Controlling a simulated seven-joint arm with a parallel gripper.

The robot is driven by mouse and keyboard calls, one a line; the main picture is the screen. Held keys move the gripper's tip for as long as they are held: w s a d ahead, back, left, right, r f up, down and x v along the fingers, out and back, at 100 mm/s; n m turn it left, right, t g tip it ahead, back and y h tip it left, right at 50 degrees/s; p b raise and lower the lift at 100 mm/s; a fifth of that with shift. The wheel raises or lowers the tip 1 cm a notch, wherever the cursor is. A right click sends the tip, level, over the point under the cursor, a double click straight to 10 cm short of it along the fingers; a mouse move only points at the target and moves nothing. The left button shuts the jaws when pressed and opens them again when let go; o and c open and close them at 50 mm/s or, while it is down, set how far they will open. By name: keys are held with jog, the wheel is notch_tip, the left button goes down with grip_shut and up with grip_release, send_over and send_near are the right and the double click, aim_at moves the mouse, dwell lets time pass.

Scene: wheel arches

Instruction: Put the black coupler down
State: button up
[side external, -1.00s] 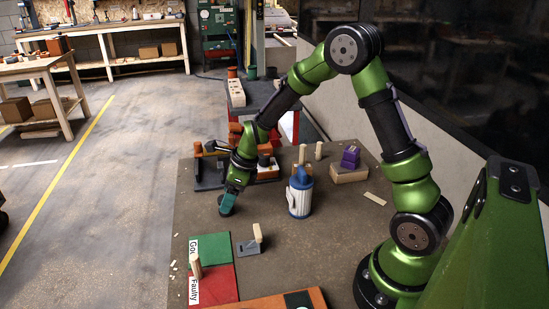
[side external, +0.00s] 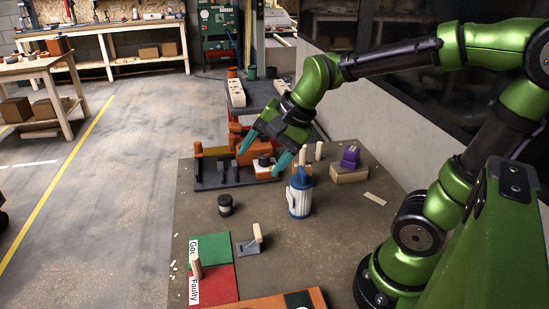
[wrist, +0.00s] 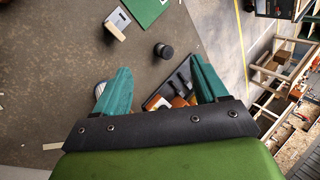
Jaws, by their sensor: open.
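The black coupler (side external: 225,204) stands upright on the grey-brown table, with a lighter band around its middle. It also shows in the wrist view (wrist: 164,51), on bare table beyond the fingertips. My gripper (side external: 262,158) has two teal fingers spread wide with nothing between them. It is raised above the back part of the table, up and to the right of the coupler and apart from it. In the wrist view the open fingers (wrist: 158,88) frame the table and part of a dark fixture.
A dark fixture with orange blocks (side external: 212,180) lies behind the coupler. A blue-and-white bottle (side external: 300,196) stands to its right. Green (side external: 209,248) and red (side external: 217,284) mats, a grey wedge with a wooden peg (side external: 249,246) and a purple part (side external: 350,156) are also on the table.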

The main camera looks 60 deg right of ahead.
jog(key=s+a+r+n+t, duration=0.1)
jog(key=s+n, duration=0.6)
jog(key=n, duration=0.3)
jog(key=shift+s+a+r, duration=0.3)
jog(key=shift+s+r, duration=0.05)
jog(key=shift+s, duration=0.05)
dwell(0.4)
